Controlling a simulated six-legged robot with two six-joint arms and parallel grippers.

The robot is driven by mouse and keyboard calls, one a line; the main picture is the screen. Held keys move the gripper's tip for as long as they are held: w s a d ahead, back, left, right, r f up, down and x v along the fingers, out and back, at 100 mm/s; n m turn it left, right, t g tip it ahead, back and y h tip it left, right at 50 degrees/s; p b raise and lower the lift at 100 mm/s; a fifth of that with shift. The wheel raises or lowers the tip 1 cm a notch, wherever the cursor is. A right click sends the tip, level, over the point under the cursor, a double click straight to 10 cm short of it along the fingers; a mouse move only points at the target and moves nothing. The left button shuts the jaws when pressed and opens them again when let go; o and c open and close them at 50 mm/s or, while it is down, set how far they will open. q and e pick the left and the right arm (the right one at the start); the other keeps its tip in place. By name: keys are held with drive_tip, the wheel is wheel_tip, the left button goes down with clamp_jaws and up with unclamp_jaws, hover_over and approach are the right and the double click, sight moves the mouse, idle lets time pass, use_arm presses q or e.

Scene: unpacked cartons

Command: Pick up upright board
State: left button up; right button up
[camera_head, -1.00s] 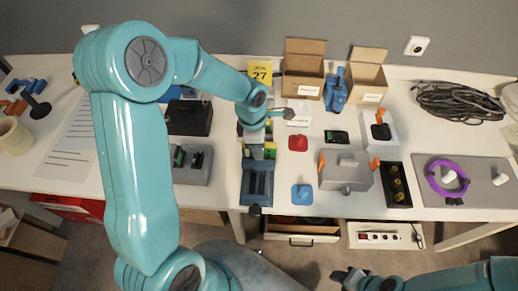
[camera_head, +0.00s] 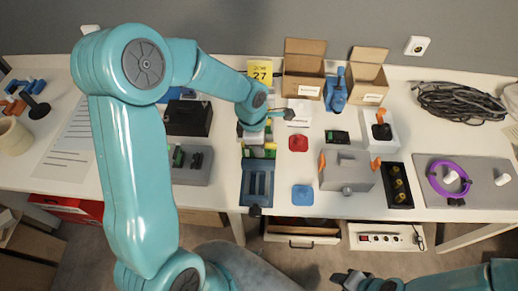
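A green board with a yellow part (camera_head: 259,153) stands at the far end of a blue slotted rack (camera_head: 256,197), near the middle of the table. My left gripper (camera_head: 254,136) points down just behind this board, under the teal wrist. Its fingers are small and partly hidden, so I cannot tell whether they are open or shut, or whether they touch anything. My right gripper (camera_head: 349,279) is low at the bottom edge, in front of the table and away from the board. Its finger opening is unclear.
A grey box with orange clips (camera_head: 346,173), a red piece (camera_head: 298,144) and a blue piece (camera_head: 302,194) lie right of the rack. A grey fixture (camera_head: 190,165) stands left. Open cartons (camera_head: 303,68) stand behind. A drawer (camera_head: 302,239) is open below.

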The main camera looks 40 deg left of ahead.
use_arm(q)
clamp_jaws()
drive_tip(key=shift+r+p, duration=0.5)
drive_tip(key=shift+p, duration=0.2)
wheel_tip(320, 180, up, 20)
drive_tip(key=shift+f, duration=0.25)
